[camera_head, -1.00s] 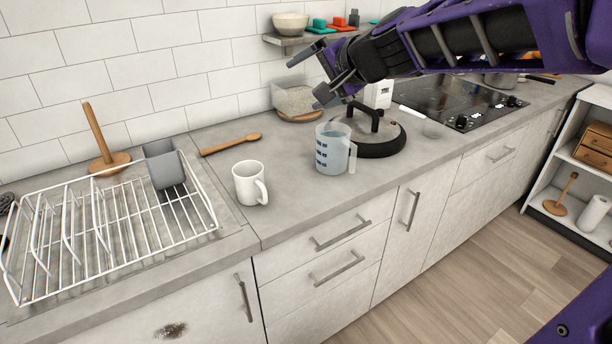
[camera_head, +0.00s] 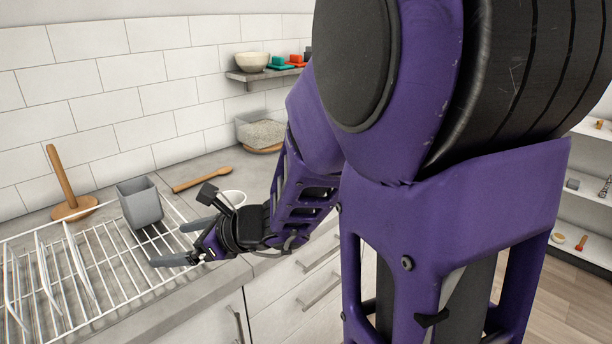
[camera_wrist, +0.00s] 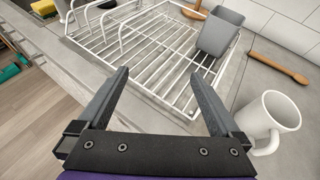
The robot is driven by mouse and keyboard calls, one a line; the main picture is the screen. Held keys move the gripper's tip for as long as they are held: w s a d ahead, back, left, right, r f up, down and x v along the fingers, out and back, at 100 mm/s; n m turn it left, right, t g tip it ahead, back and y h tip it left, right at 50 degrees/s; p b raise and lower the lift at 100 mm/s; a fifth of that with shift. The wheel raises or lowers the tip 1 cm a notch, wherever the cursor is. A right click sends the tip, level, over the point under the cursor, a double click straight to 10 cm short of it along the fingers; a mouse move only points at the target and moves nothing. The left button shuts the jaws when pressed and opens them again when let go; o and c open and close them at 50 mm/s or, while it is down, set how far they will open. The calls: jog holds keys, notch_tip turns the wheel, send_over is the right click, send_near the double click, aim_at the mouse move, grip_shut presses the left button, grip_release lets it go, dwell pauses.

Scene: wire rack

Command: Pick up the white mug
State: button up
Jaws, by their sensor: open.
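The white mug (camera_wrist: 269,114) stands upright on the grey counter at the right of the wrist view, its handle toward the lower left, beside my right finger. In the head view only part of the mug's rim (camera_head: 234,196) shows behind my arm; the rest is hidden. My gripper (camera_head: 178,244) is open and empty, pointing left over the right end of the wire rack. In the wrist view the two fingers of my gripper (camera_wrist: 158,92) are spread apart, with rack wires and counter beyond them. The mug is outside the fingers.
The white wire rack (camera_head: 88,296) holds a grey cup (camera_head: 140,203) at its right back. A wooden spoon (camera_head: 202,180) lies behind the mug. A wooden holder (camera_head: 66,190) stands at the back left. A shelf with a bowl (camera_head: 253,61) hangs on the wall.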

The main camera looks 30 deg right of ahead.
aim_at(241, 206)
jog(key=w+d+m+t+h, duration=0.1)
jog(key=d+m+t+h, duration=0.15)
jog(key=d, duration=0.75)
jog(key=w+d+m+t+h, duration=0.1)
jog(key=w+d+m+h, duration=0.15)
jog(key=d, duration=0.75)
jog(key=shift+m+y, duration=0.3)
jog(key=b+x, duration=0.1)
jog(key=x, duration=0.9)
jog(key=shift+w+a+f+b, duration=0.2)
jog(key=shift+w+a+b, duration=0.05)
jog(key=shift+b, duration=0.15)
jog(key=shift+b+x, duration=0.3)
jog(key=shift+x, duration=2.5)
jog(key=shift+f, duration=0.1)
jog(key=c, duration=1.3)
